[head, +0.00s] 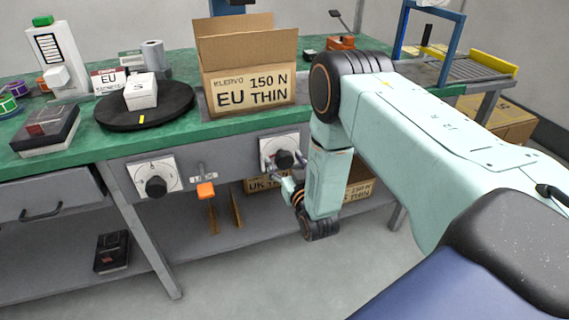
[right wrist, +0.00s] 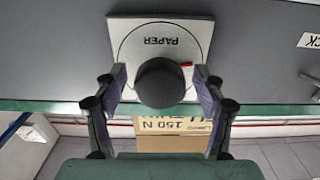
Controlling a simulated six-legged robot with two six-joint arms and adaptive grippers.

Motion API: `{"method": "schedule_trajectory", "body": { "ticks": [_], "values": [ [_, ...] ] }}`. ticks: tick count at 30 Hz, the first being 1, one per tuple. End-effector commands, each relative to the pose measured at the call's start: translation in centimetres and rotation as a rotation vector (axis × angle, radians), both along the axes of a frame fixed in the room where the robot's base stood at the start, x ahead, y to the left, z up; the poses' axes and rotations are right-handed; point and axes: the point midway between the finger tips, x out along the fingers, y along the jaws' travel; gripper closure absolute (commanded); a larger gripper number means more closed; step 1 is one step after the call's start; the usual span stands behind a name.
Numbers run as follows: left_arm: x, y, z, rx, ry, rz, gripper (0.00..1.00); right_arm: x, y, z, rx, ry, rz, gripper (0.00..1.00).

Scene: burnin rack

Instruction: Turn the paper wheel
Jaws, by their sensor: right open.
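The paper wheel is a black round knob (head: 284,159) on a white plate (head: 268,146), on the grey front panel under the green bench top. In the right wrist view the plate (right wrist: 126,42) reads PAPER upside down, and the knob (right wrist: 161,84) stands out at its middle. A small red mark (right wrist: 187,65) shows beside the knob. My right gripper (head: 282,170) is open in front of the knob. Its fingers stand on either side, with gaps between them and the knob. My left gripper is not in view.
A second black knob (head: 156,187) and an orange-handled lever (head: 205,190) sit left on the same panel. Above, the bench holds an open carton (head: 248,93) marked EU THIN and a black turntable (head: 170,112) with a white box (head: 140,91). Cartons stand on the shelf below.

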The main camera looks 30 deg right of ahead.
Motion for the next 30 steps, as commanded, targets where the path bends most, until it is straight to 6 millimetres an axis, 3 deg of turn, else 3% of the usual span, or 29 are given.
{"method": "schedule_trajectory", "body": {
  "ticks": [9, 27, 30],
  "values": [
    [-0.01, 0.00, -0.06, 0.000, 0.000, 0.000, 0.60, 0.33, -0.08, 0.06, 0.000, 0.000, 0.000, 0.30],
    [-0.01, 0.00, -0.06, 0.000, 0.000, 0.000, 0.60, 0.29, -0.06, 0.02, 0.000, 0.001, 0.000, 0.81],
    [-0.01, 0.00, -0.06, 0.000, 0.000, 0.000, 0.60, 0.28, -0.06, 0.01, 0.001, 0.001, 0.000, 0.84]
  ]
}}
